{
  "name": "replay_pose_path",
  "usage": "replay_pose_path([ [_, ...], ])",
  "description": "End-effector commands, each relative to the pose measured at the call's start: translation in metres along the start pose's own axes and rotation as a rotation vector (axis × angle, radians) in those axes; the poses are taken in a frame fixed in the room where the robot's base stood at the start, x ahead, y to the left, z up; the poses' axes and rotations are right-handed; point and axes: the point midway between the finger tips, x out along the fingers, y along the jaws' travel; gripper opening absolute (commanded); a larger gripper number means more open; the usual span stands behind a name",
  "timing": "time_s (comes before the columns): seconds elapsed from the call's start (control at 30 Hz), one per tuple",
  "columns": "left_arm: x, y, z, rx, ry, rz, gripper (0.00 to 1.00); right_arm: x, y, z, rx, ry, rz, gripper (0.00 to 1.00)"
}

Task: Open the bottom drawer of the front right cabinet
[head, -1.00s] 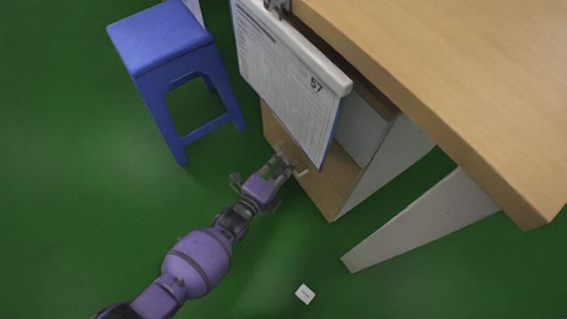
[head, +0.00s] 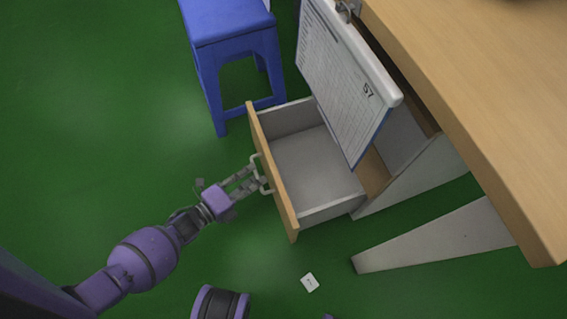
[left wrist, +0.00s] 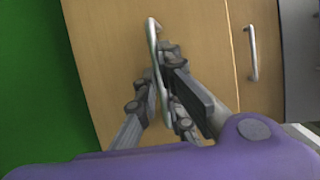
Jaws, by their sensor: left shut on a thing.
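The bottom drawer (head: 303,165) of the wooden-fronted cabinet (head: 418,178) is pulled well out, and its grey inside shows empty where visible. Its wooden front carries a light metal handle (head: 259,171). My left gripper (head: 258,183) is shut on this handle, in front of the drawer. In the left wrist view the gripper's fingers (left wrist: 165,88) are on either side of the handle (left wrist: 154,45), against the wooden front (left wrist: 110,40). The right gripper is not in view.
A clipboard with a printed sheet (head: 340,80) hangs from the desk (head: 470,70) above the drawer and hides part of it. A blue stool (head: 230,50) stands close beyond the drawer. A small white card (head: 310,283) lies on the green floor. Floor left of the drawer is clear.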

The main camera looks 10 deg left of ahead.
Motion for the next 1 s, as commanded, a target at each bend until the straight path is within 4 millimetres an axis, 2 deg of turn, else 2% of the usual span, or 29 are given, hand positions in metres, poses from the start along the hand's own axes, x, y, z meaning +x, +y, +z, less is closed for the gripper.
replay_pose_path([
  [0.03, -0.019, 0.006, 0.007, -0.001, -0.002, 0.007, 0.0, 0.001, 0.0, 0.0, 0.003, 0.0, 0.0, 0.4],
  [0.2, -0.067, 0.017, 0.026, -0.003, -0.001, 0.005, 0.0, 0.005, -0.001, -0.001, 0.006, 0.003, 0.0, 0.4],
  [0.4, -0.109, 0.026, 0.044, -0.004, -0.001, 0.004, 0.0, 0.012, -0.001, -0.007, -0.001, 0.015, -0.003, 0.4],
  [0.63, -0.135, 0.031, 0.056, -0.004, 0.0, 0.002, 0.0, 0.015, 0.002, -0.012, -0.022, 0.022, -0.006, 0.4],
  [1.0, -0.143, 0.032, 0.059, -0.003, -0.001, 0.001, 0.0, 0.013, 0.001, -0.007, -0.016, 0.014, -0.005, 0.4],
])
